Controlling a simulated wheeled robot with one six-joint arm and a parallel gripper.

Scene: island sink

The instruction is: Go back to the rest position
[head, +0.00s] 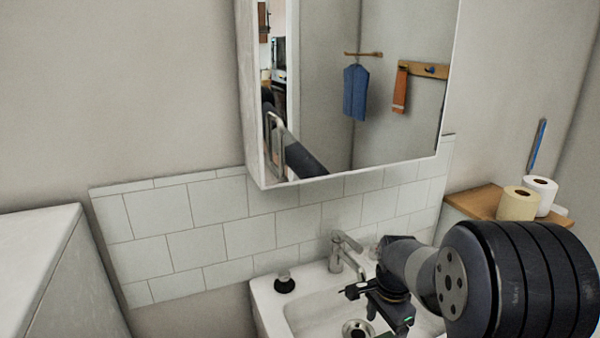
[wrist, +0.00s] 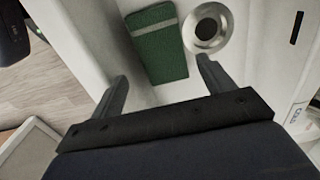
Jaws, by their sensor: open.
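My gripper (head: 376,308) is over the white sink (head: 268,302) at the lower right of the head view, and my arm comes in from the right. In the wrist view its two fingers (wrist: 162,70) are spread apart with nothing held between them. Beyond the fingertips a green block with a pale stripe (wrist: 160,50), perhaps a sponge, lies in the basin beside the round drain (wrist: 207,26). The green block is not clearly visible in the head view.
A metal faucet (head: 345,252) stands behind the gripper, and a dark stopper-like item (head: 284,283) sits on the sink's left rim. A mirror cabinet (head: 250,110) hangs above. Paper rolls (head: 520,203) stand on a wooden shelf (head: 472,199) at right. A white cabinet (head: 35,250) is at left.

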